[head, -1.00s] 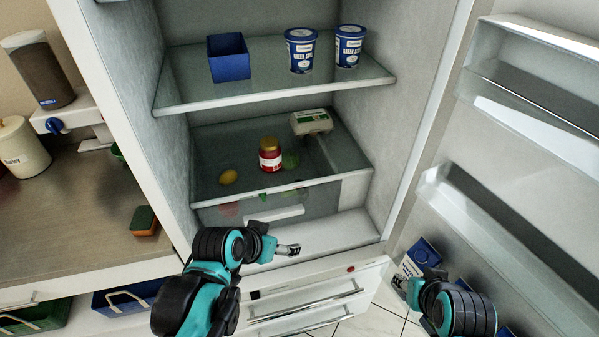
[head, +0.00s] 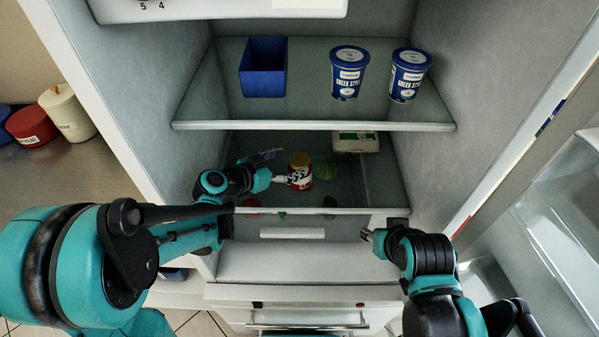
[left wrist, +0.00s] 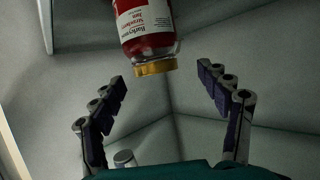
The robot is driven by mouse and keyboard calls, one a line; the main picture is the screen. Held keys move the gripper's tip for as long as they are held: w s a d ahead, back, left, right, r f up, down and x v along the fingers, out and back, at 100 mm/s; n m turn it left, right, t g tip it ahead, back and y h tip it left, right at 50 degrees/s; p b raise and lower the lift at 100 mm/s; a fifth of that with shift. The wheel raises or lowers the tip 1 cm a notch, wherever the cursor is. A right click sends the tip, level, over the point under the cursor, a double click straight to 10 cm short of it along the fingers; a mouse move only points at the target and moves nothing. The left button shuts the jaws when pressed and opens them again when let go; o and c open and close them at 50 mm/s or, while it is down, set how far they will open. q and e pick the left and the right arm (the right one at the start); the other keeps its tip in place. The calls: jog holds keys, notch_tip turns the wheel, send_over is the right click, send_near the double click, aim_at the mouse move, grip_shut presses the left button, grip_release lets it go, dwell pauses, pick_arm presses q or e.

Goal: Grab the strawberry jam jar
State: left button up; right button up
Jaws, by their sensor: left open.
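The strawberry jam jar (head: 301,178) is red with a white label and a gold lid. It stands on the fridge's lower glass shelf. In the left wrist view the jar (left wrist: 146,30) appears upside down at top centre, its label reading Strawberry. My left gripper (head: 278,167) reaches in over that shelf from the left, close to the jar's left side. Its fingers (left wrist: 163,78) are spread apart and empty, with the jar ahead of and partly between their tips. My right gripper (head: 368,234) is at the fridge's front, right of centre; its jaws are too small to read.
The upper glass shelf (head: 310,126) hangs above my left gripper. It carries a blue box (head: 263,67) and two yogurt tubs (head: 348,73). An egg carton (head: 355,142) stands behind the jar to the right.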

aim_at(297, 162)
pick_arm(q)
jog(key=b+x, duration=0.1)
jog(key=x, duration=0.3)
jog(key=shift+s+d+f, duration=0.1)
jog(key=shift+d+f, duration=0.05)
jog(key=shift+d, duration=0.15)
grip_shut()
